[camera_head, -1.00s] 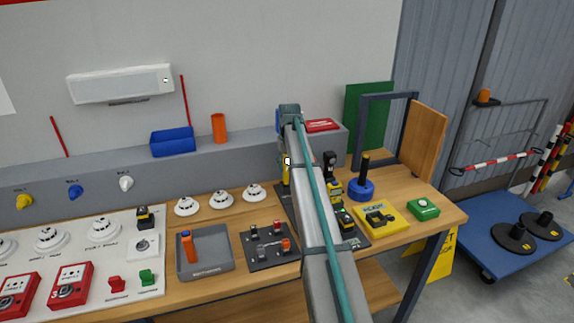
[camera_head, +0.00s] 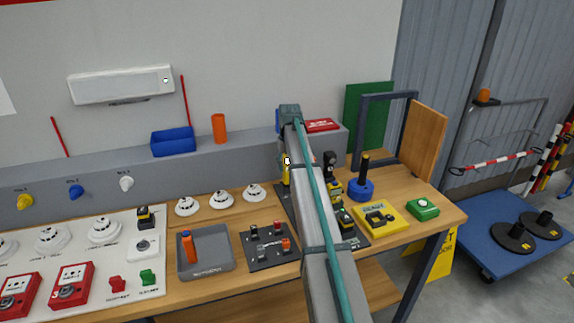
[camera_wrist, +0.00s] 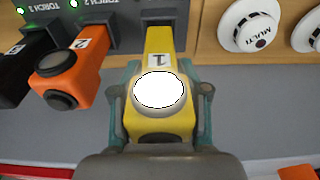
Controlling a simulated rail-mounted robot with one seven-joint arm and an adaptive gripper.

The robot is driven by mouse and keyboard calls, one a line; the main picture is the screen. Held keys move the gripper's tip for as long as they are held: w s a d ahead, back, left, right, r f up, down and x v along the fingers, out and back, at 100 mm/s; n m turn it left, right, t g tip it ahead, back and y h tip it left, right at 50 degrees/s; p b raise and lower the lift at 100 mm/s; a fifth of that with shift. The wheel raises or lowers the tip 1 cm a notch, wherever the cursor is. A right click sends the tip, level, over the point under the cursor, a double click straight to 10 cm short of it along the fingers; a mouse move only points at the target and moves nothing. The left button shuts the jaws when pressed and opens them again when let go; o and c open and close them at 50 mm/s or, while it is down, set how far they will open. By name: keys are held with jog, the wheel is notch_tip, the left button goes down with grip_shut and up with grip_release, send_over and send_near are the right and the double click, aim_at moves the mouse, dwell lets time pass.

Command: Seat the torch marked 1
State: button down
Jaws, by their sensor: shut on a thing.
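The yellow torch marked 1 (camera_wrist: 160,42) is between the fingers of my gripper (camera_wrist: 161,97) in the wrist view. Its round lens glows white and faces the wrist camera. Its narrower far end reaches the dark torch rack (camera_wrist: 118,38); I cannot tell how deep it sits. In the head view a little of the yellow torch (camera_head: 286,175) shows left of my arm, which hides most of the gripper. An orange torch marked 2 (camera_wrist: 66,78) and a black torch (camera_wrist: 14,75) stand in the rack to the left, beneath labels with small green lights.
White detectors (camera_wrist: 249,24) lie right of the rack in the wrist view. In the head view, a grey tray (camera_head: 205,262) with an orange item and a dark switch board (camera_head: 267,247) are left of my arm. A blue stand (camera_head: 361,190) and yellow box (camera_head: 381,217) are right.

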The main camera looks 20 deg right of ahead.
aim_at(287, 171)
jog(key=shift+f+b, duration=0.45)
jog(key=shift+f, duration=1.4)
dwell(1.2)
jog(key=shift+c, duration=0.9)
grip_release()
jog(key=shift+r, duration=0.2)
jog(key=shift+r+p, duration=1.9)
jog(key=shift+r, duration=1.45)
